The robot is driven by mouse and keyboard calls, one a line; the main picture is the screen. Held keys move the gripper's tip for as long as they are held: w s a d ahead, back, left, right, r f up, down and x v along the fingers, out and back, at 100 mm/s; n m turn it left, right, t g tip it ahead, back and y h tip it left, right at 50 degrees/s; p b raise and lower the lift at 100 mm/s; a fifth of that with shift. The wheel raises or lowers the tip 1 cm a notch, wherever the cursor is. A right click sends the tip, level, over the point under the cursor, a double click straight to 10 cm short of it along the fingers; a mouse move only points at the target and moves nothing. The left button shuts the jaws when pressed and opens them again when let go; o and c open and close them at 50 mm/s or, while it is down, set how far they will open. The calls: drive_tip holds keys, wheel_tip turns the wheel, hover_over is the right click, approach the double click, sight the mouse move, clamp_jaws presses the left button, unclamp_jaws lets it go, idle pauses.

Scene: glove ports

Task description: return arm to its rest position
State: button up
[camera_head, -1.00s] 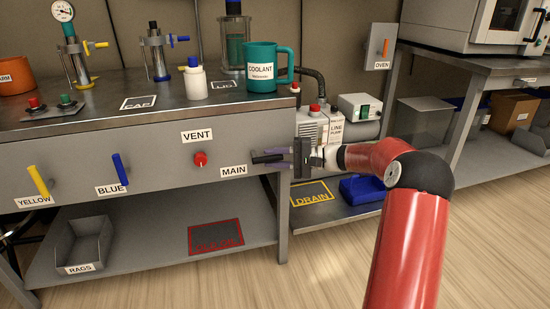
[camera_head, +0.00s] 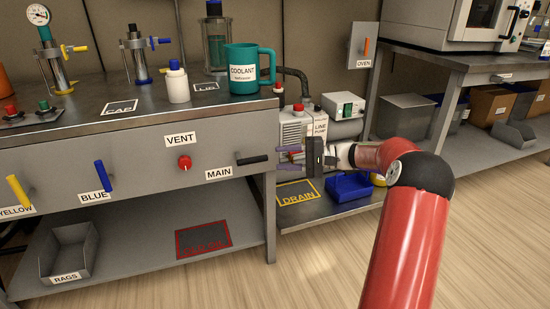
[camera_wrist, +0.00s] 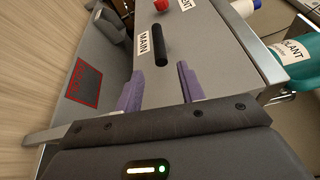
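My gripper (camera_head: 290,158) is at the right end of the bench front, its purple fingers pointing left toward the black MAIN handle (camera_head: 252,160). In the wrist view the two fingers (camera_wrist: 160,92) stand apart with nothing between them. The MAIN handle (camera_wrist: 160,45) lies ahead of the fingertips, with a gap. In the head view the handle sticks out to the right, roughly level. My red arm reaches in from the lower right, bent at a dark elbow joint.
The bench (camera_head: 130,150) carries a teal COOLANT mug (camera_head: 242,88) near its right edge. A pump (camera_head: 296,128) and a blue tray (camera_head: 349,187) sit on the low shelf behind my gripper. A second bench (camera_head: 470,66) stands at right. The wooden floor in front is open.

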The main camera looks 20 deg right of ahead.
idle(0.4)
drive_tip(key=s+a+r+n+g+h+p, duration=0.4)
drive_tip(key=s+a+h, duration=0.4)
drive_tip(key=s+a, duration=0.6)
drive_tip(key=s+r+n+t+h+p, duration=0.1)
drive_tip(key=s+h, duration=0.3)
drive_tip(key=s, duration=0.6)
drive_tip(key=s+d+r+n+t+h+p, duration=0.1)
drive_tip(key=s+r+t+h+p, duration=0.1)
drive_tip(key=s, duration=0.9)
drive_tip(key=shift+s+d+r+n+h+p, duration=0.3)
drive_tip(key=shift+r+h+p, duration=0.6)
drive_tip(key=shift+h, duration=0.2)
